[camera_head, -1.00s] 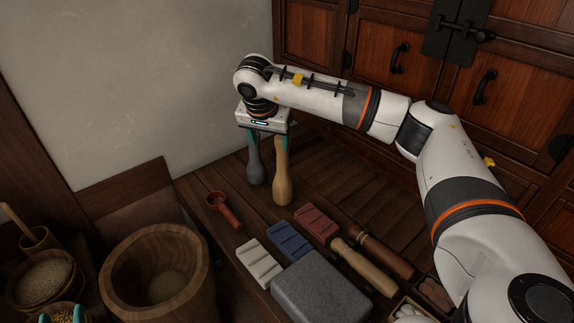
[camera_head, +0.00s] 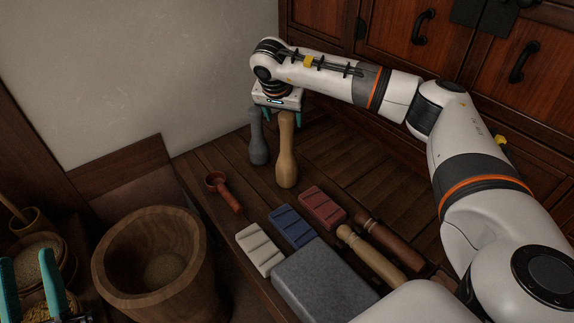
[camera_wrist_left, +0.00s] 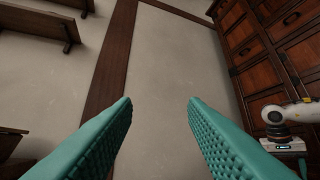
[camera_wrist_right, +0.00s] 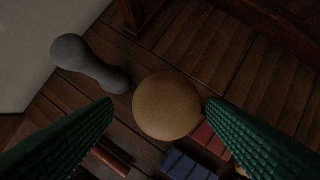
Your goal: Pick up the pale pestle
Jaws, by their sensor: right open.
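The pale pestle (camera_head: 287,155) is light wood and stands upright on the plank surface, beside a grey pestle (camera_head: 258,138). My right gripper (camera_head: 277,112) points down just above it, jaws open and empty. In the right wrist view the pale pestle's round top (camera_wrist_right: 166,105) shows between the open fingers (camera_wrist_right: 160,103); I cannot tell how deep it sits between them. The grey pestle (camera_wrist_right: 88,62) is outside the left finger there. My left gripper (camera_head: 34,280) is open at the lower left; its wrist view shows nothing between its fingers (camera_wrist_left: 160,103).
A red scoop (camera_head: 223,190), white (camera_head: 260,250), blue (camera_head: 291,228) and dark red (camera_head: 322,208) grooved blocks, a grey stone slab (camera_head: 325,288) and two lying wooden tools (camera_head: 370,257) are on the planks. A wooden tub (camera_head: 150,215) stands left; cabinets (camera_head: 420,60) stand behind.

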